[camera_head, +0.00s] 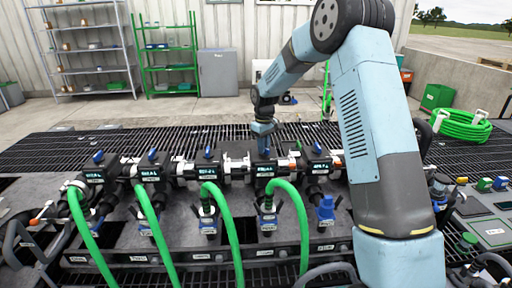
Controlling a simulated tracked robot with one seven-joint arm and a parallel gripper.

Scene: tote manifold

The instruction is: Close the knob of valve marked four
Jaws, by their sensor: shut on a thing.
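The valve manifold (190,258) stands in front of me with a row of valve bodies, each with a blue knob on top. My gripper (263,133) points down over the fourth valve from the left (264,170). It is shut on that valve's blue knob (263,149), and the fingers hide much of it. The other knobs, such as the third from the left (208,152) and the rightmost one (317,149), are free. The plates on the valves are too small to read, so I cannot confirm which is marked four.
Green hoses (223,220) arch from the valves toward me. A green hose coil (461,124) lies at the right by a concrete wall. Shelves (85,50) and a grey cabinet (217,72) stand at the back. My blue arm covers the manifold's right end.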

